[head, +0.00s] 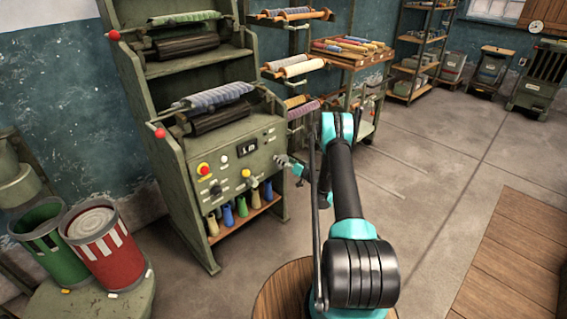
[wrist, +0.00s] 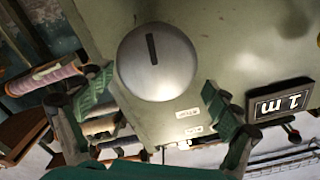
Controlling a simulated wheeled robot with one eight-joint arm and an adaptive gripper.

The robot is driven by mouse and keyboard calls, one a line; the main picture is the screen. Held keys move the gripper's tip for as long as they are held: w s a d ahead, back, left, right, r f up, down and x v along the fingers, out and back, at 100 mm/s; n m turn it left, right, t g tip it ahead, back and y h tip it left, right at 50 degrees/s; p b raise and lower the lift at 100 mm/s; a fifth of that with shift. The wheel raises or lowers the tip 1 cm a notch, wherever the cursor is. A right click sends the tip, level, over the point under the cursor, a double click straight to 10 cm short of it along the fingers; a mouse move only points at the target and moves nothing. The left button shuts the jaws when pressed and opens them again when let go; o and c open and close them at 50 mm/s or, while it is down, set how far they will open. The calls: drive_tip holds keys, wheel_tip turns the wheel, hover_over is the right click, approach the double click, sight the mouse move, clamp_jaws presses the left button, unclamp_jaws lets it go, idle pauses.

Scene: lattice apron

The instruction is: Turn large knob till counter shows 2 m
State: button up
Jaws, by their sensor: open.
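In the wrist view the large knob (wrist: 158,75) is a round silver disc with a dark line pointing to the top of the picture. My gripper (wrist: 155,92) is open, with one green-padded finger on each side of the knob. A gap shows between each finger and the knob's rim. The counter (wrist: 283,99) reads "1 m", upside down in this view. In the head view the counter (head: 247,148) sits on the green machine's front panel (head: 228,178). My gripper (head: 294,168) is at the panel's right side there, and the knob cannot be made out.
The panel also carries a red button (head: 203,169) and a yellow knob (head: 246,173). Printed rolls (head: 217,97) lie above it, and several coloured bottles stand on a shelf below. Red and green bins (head: 97,234) stand at the left.

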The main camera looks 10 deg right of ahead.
approach(271, 144)
drive_tip(key=w, duration=0.2)
drive_tip(key=w+r, duration=0.1)
drive_tip(key=w, duration=0.2)
drive_tip(key=a+n+g, duration=0.2)
drive_tip(key=g, duration=0.1)
drive_tip(key=shift+w+a+r+n, duration=0.2)
drive_tip(key=shift+w+a+n, duration=0.1)
drive_tip(key=shift+w+a, duration=0.1)
drive_tip(key=shift+s+a+r+n+g+h, duration=0.1)
drive_tip(key=shift+n+g+h, duration=0.15)
drive_tip(key=shift+g, duration=0.25)
drive_tip(key=shift+a+n+g+h, duration=0.15)
drive_tip(key=shift+n+g+h, duration=0.1)
drive_tip(key=shift+g, duration=0.25)
drive_tip(key=shift+s+r+n+g+h, duration=0.1)
drive_tip(key=shift+s+n+g+h, duration=0.25)
drive_tip(key=shift+g+h, duration=0.3)
drive_tip(key=s+d+r+n+g+h, duration=0.2)
drive_tip(key=s+d+r+g+h, duration=0.2)
drive_tip(key=s+d+g+h, duration=0.15)
drive_tip(key=shift+t, duration=0.5)
drive_tip(key=x, duration=1.1)
drive_tip(key=d+x, duration=0.1)
drive_tip(key=x, duration=0.5)
drive_tip(key=shift+w+d+f, duration=0.1)
drive_tip(key=shift+w+f, duration=0.05)
drive_tip(key=shift+w, duration=0.15)
